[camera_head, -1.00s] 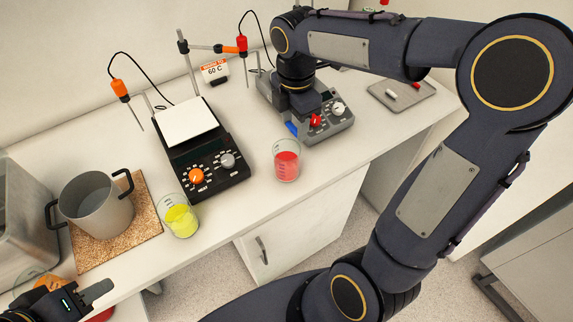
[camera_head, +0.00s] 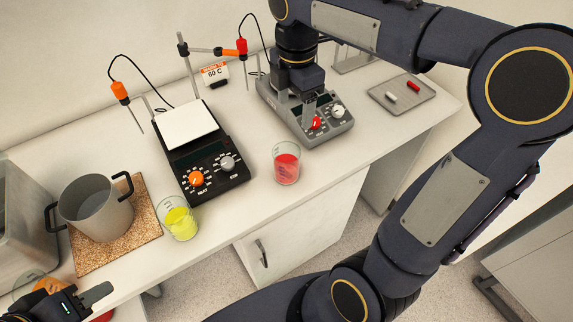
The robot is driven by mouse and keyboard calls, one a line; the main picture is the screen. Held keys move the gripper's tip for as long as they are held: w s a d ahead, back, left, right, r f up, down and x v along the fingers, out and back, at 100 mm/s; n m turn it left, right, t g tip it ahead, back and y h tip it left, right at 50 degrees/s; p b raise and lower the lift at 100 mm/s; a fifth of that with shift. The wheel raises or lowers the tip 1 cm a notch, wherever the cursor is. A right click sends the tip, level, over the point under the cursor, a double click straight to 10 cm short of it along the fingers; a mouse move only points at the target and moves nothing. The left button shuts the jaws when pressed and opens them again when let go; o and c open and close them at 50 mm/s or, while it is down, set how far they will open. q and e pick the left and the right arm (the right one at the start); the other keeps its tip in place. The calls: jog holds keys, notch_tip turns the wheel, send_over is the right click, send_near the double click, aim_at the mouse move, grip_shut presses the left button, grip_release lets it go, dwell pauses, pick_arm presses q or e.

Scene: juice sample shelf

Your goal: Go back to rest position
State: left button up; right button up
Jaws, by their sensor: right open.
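My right gripper (camera_head: 310,105) hangs from the dark arm that crosses the right of the view. It points down over the grey hotplate (camera_head: 322,128) at the back of the bench. It is open, and I see nothing held in it; the wrist partly hides its fingers. My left gripper (camera_head: 92,298) shows only in part at the bottom left corner, in front of the bench edge. One dark finger shows, and I cannot tell how its jaws stand.
A beaker of red liquid (camera_head: 287,167), a black hotplate (camera_head: 222,178), a beaker of yellow liquid (camera_head: 181,222) and a metal pot (camera_head: 92,212) stand on the bench. A grey tray (camera_head: 415,101) lies at the right. Probe stands rise behind the hotplates.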

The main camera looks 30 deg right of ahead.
jog(key=shift+r, duration=0.95)
jog(key=shift+s, duration=0.1)
jog(key=s+a+f+m+t+y, duration=0.2)
jog(key=s+f+m, duration=0.2)
jog(key=s+m, duration=0.4)
jog(key=s+a+f+m+t+y, duration=0.1)
jog(key=s+a+f+m+t, duration=0.1)
jog(key=s+m, duration=0.6)
notch_tip(320, 180, down, 2)
jog(key=m+t, duration=0.1)
jog(key=m, duration=0.3)
jog(key=shift+s+a+f+m+t+y, duration=0.15)
jog(key=shift+s+f+m+t+y, duration=0.15)
jog(key=shift+s+y, duration=0.1)
